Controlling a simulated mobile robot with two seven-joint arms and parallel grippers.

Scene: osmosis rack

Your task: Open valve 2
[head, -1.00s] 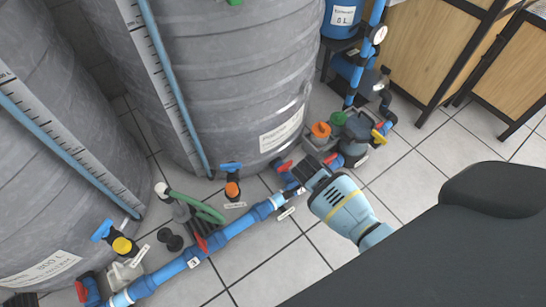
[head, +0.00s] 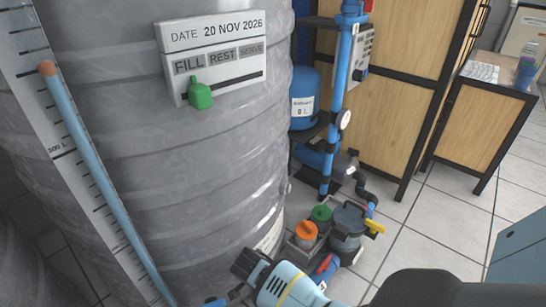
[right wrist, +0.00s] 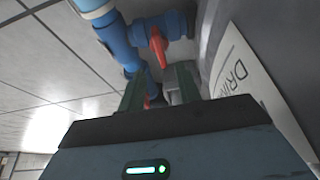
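My right gripper (head: 240,280) is at the bottom of the head view, low beside the grey tank. In the right wrist view its two dark fingers (right wrist: 160,88) are apart. A red valve handle (right wrist: 158,45) sits on a blue pipe fitting just beyond the fingertips. Another red piece (right wrist: 148,101) shows in the gap between the fingers; whether they touch it I cannot tell. In the head view a red handle (head: 323,264) lies right of my gripper. No number 2 label is readable, so I cannot tell which handle is valve 2. My left gripper is out of view.
The large grey tank (head: 190,170) bears a date board (head: 212,55) with a green slider (head: 200,96). Tiled floor (head: 420,235) is clear at right.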

